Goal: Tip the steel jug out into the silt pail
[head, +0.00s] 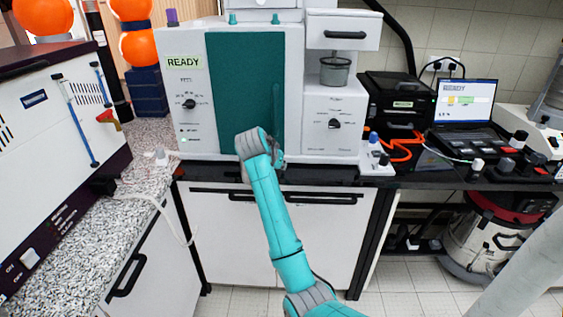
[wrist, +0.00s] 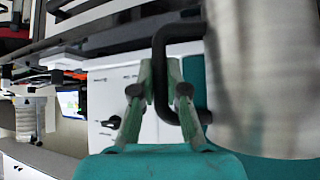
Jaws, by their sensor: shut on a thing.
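In the wrist view, a brushed-steel jug (wrist: 262,80) fills the right side, cut off by the frame's edge. Its black handle (wrist: 160,70) passes between the two fingers of my gripper (wrist: 159,92), which is shut on it. The inside of the jug is not visible, so I cannot tell what it holds. In the head view my teal arm reaches up to the front of the white and teal machine; its wrist hides the fingers, and the jug cannot be made out there. I cannot identify the silt pail in either view.
The machine (head: 345,120) marked READY stands on the black bench, with a grey cup (head: 335,70) in its recess. A laptop (head: 467,105) and black boxes are to the right. A granite counter (head: 140,185) is at left. A red-topped drum (head: 490,235) stands below right.

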